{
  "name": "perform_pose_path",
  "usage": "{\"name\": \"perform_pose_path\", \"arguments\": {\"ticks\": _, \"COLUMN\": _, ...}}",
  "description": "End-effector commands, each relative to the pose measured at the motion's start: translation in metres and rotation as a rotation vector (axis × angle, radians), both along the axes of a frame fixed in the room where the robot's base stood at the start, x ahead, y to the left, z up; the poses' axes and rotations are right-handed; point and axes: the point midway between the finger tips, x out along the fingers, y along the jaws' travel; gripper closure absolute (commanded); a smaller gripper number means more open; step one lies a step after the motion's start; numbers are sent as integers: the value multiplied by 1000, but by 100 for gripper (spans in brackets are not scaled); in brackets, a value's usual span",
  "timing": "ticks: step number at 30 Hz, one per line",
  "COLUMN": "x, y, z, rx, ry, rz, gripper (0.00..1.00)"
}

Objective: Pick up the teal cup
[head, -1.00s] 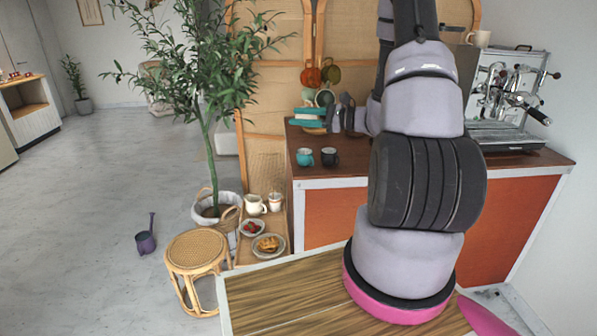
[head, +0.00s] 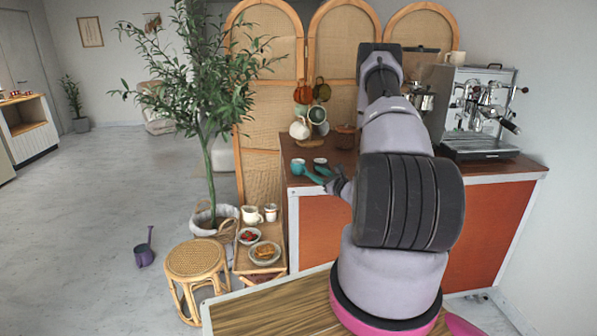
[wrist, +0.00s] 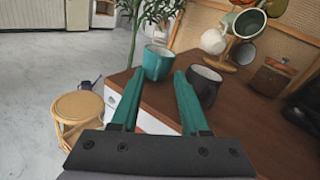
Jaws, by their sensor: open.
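The teal cup (wrist: 158,62) stands upright on the brown counter near its left edge in the wrist view. It also shows in the head view (head: 298,166). My gripper (wrist: 158,95) is open with teal fingers pointing toward the cup. The cup is just beyond the fingertips and roughly in line with the gap between them; nothing is between the fingers. In the head view my gripper (head: 312,174) is close beside the cup.
A dark cup (wrist: 204,86) stands right of the teal cup, close to the right finger. A mug rack (wrist: 243,45) and a lidded brown jar (wrist: 272,77) stand farther back. An espresso machine (head: 475,110) is on the right. A plant (head: 205,110) stands left of the counter (head: 330,155).

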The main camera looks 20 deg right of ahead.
Motion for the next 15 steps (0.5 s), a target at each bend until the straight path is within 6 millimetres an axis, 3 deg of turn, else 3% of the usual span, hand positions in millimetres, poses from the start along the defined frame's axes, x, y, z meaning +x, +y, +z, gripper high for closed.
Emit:
{"name": "perform_pose_path", "arguments": {"ticks": 9, "x": 41, "y": 11, "z": -1, "rx": -3, "ry": -2, "rz": 2, "gripper": 55}}
{"name": "perform_pose_path", "arguments": {"ticks": 15, "x": 51, "y": 13, "z": -1, "rx": -1, "ry": -1, "rz": 1, "gripper": 55}}
